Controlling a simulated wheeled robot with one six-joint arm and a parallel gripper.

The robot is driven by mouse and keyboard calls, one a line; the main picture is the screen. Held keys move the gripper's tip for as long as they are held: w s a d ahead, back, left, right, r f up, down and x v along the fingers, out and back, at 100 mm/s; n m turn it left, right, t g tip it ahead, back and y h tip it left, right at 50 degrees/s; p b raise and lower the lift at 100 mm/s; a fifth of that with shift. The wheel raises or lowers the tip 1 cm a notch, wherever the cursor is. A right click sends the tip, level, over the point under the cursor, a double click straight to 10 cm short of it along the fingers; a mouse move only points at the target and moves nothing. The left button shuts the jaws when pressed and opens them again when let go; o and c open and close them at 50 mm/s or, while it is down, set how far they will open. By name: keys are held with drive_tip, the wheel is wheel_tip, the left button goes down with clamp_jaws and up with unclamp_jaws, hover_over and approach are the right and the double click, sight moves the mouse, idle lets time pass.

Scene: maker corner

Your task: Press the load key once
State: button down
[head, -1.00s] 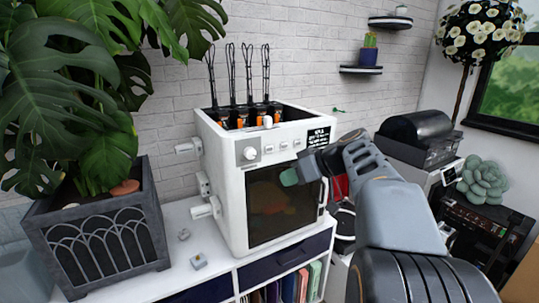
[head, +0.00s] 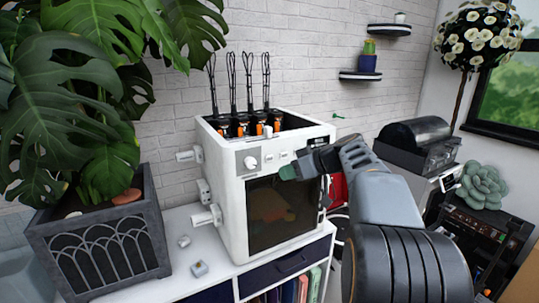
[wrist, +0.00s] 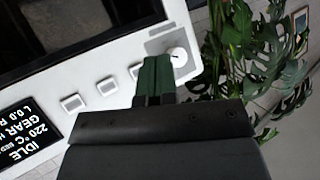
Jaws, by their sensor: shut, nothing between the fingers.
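The white printer (head: 227,222) stands on the white cabinet, with a control panel above its dark front window. The panel has a round white knob (head: 250,162) and a row of small light keys (head: 270,157). The wrist view shows the knob (wrist: 178,57), three keys, the nearest to the knob (wrist: 136,70) beside my fingertips, and a black display (wrist: 33,124) reading IDLE, 220 °C and GEAR. I cannot read any key label. My gripper (head: 288,172) is shut and empty, its green fingertips (wrist: 157,66) in front of the panel. I cannot tell whether they touch it.
A potted monstera (head: 98,238) stands left of the printer. Cables rise from orange-tipped parts in its open top. White spool holders (head: 205,216) stick out on its left side. Small bits lie on the cabinet top (head: 170,282). A dark machine (head: 414,145) stands right.

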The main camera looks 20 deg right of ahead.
sight(269, 159)
drive_tip(key=shift+w+a+p, duration=0.15)
drive_tip(key=shift+w+p, duration=0.25)
drive_tip(key=shift+w, duration=0.85)
drive_tip(key=shift+w+a+p, duration=0.15)
drive_tip(key=shift+w+p, duration=0.2)
drive_tip(key=shift+w, duration=0.9)
drive_tip(key=shift+w, duration=0.2)
drive_tip(key=shift+w, duration=0.25)
drive_tip(key=shift+w+a, duration=0.1)
drive_tip(key=shift+w, duration=0.25)
idle(0.8)
drive_tip(key=shift+s+b, duration=0.15)
drive_tip(key=shift+b, duration=0.2)
drive_tip(key=shift+s+b, duration=0.65)
